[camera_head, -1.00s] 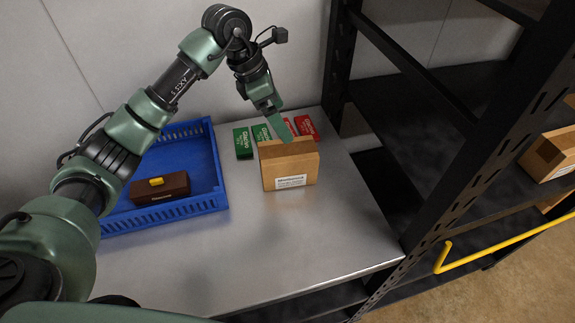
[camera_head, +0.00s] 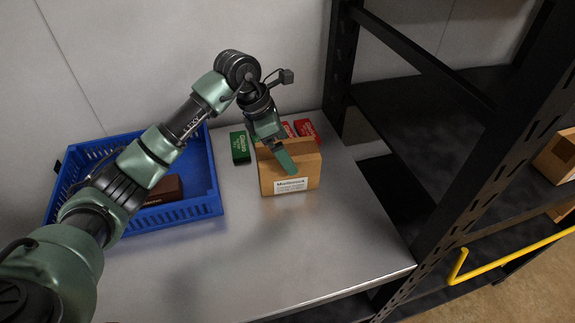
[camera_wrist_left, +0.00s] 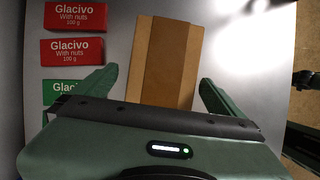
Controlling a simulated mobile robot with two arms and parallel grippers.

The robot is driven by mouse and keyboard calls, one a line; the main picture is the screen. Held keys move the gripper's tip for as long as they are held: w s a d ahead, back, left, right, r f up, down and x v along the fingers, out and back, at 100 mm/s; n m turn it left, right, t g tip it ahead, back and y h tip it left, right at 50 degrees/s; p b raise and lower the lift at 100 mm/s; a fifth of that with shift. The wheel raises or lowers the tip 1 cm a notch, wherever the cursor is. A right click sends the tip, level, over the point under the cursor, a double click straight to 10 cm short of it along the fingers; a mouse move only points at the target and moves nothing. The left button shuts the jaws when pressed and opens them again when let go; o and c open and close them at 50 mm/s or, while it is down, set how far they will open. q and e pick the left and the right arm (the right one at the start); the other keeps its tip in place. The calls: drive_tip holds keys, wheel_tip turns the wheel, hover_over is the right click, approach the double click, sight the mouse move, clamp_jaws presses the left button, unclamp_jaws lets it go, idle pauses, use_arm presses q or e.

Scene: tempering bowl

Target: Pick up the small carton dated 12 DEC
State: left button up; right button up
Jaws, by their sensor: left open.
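A small brown cardboard carton (camera_head: 308,172) stands upright on the metal table, with a white label on its front. The label's print is too small to read a date. My left gripper (camera_head: 288,160) is at the carton, with a finger showing in front of its upper part. In the left wrist view the carton (camera_wrist_left: 163,55) lies ahead between the two spread fingers of my left gripper (camera_wrist_left: 153,88), with gaps on both sides. The gripper is open and holds nothing. My right gripper is not in view.
A blue crate (camera_head: 200,208) holding a dark brown box (camera_head: 168,188) stands left. A black shelf rack (camera_head: 440,200) borders the table's right. The table front (camera_head: 300,240) is clear.

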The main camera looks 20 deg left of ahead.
use_arm(q)
drive_tip(key=x, duration=0.1)
drive_tip(key=p+x, duration=0.1)
drive_tip(key=x, duration=0.1)
drive_tip(key=shift+s+d+f+p, duration=0.1)
drive_tip(key=shift+d+f+p, duration=0.15)
drive_tip(key=shift+d+p, duration=0.05)
drive_tip(key=shift+f, duration=0.45)
drive_tip(key=shift+f+b, duration=0.25)
drive_tip(key=shift+b, duration=0.1)
drive_tip(key=c, duration=2)
drive_tip(key=shift+r, duration=0.1)
drive_tip(key=shift+c, duration=0.6)
drive_tip(key=shift+r, duration=0.1)
